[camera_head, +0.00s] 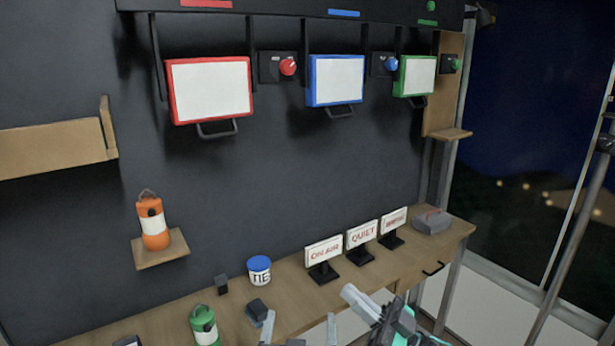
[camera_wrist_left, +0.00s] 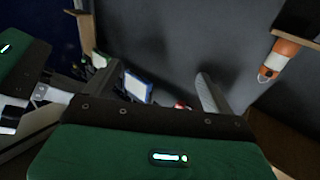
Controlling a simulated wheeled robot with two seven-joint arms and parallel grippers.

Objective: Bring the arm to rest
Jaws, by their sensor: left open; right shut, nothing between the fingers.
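My left gripper (camera_head: 300,327) is at the bottom of the head view, in front of the desk edge. Its two pale fingers stand apart with nothing between them. In the left wrist view the fingers of my left gripper (camera_wrist_left: 132,95) are spread wide and empty, with the dark wall and blurred panels beyond. My right gripper (camera_head: 359,302) is just right of the left one in the head view. Its pale fingers are together and hold nothing. Most of both arms is outside the head view.
The wooden desk (camera_head: 292,315) carries a blue-white tub (camera_head: 259,269), a green bottle (camera_head: 204,325), several small signs (camera_head: 323,251) and a grey box (camera_head: 432,221). An orange bottle (camera_head: 154,228) stands on a small wall shelf and shows in the left wrist view (camera_wrist_left: 279,60). Framed panels (camera_head: 211,90) hang above.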

